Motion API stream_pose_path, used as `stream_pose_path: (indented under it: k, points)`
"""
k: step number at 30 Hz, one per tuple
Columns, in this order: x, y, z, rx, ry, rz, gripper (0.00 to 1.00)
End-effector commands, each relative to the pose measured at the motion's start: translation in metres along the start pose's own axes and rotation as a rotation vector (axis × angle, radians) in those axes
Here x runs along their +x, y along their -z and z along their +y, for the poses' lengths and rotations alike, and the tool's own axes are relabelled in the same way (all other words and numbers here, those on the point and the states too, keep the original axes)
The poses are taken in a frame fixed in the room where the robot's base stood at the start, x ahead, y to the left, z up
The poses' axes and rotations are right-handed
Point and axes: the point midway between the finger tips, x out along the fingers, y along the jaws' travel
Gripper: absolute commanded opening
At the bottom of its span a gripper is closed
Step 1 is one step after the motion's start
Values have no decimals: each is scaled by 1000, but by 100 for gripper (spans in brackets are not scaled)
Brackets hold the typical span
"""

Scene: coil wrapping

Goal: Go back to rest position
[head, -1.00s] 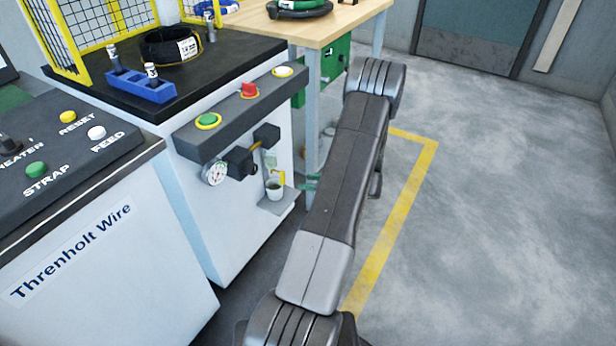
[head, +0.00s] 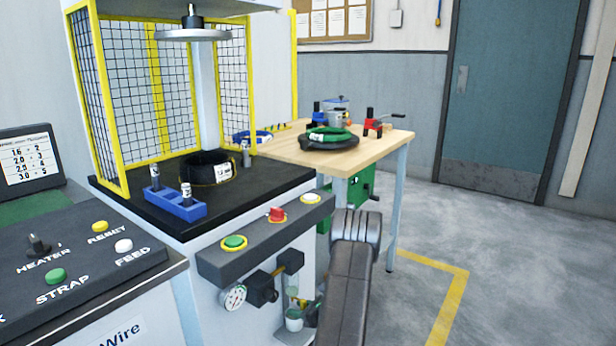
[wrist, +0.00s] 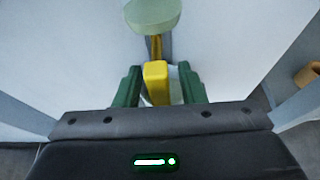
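In the wrist view, the green fingers of my gripper (wrist: 160,80) stand apart, one on each side of a small yellow block (wrist: 156,82). A gap shows between the block and each finger, so the gripper looks open and empty. A pale green round part (wrist: 152,14) is just beyond the block. In the head view, my arm reaches down the front of the white wrapping machine, and my gripper is mostly hidden.
The machine front carries a gauge (head: 233,297) and a button box (head: 265,237). A black coil (head: 207,169) and a blue holder (head: 176,205) lie on its black top. A wooden table (head: 375,148) stands behind. The floor (head: 520,270) at right is clear.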

Motion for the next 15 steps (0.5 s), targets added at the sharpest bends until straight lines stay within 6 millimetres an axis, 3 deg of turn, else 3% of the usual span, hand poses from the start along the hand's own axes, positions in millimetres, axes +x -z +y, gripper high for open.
stream_pose_path:
  k: [15]
  points:
    - [-6,-1,-1,-8,4,-1,36]
